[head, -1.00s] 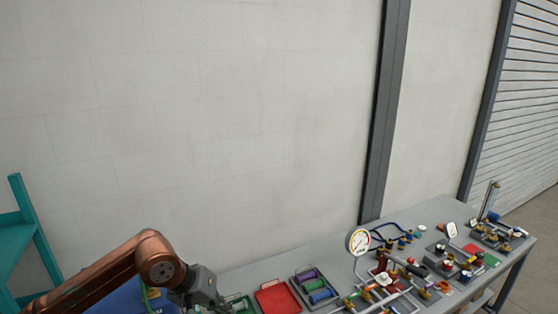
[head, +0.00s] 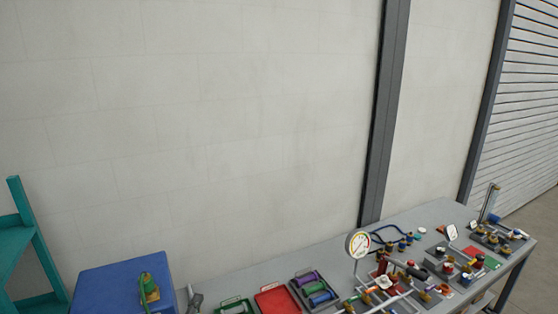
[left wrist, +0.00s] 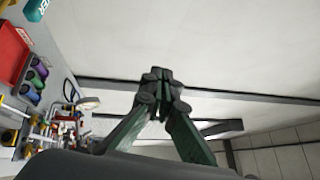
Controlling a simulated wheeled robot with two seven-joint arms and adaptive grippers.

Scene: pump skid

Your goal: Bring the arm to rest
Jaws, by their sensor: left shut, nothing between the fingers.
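My left gripper (left wrist: 158,76) is shut and empty in the left wrist view, its dark fingertips together in front of the pale wall. In the head view only a small grey piece (head: 195,299) shows at the bottom edge, by the blue box; it looks like the tip of this gripper. The rest of the left arm is out of the head view. The gripper touches nothing that I can see. My right gripper is in neither view.
The grey bench (head: 265,270) runs along the wall. It holds a red tray (head: 278,299), a dark tray of coloured cylinders (head: 315,288), a dial gauge (head: 358,243) and several fittings. A blue box (head: 110,286) and a teal shelf (head: 20,245) stand left.

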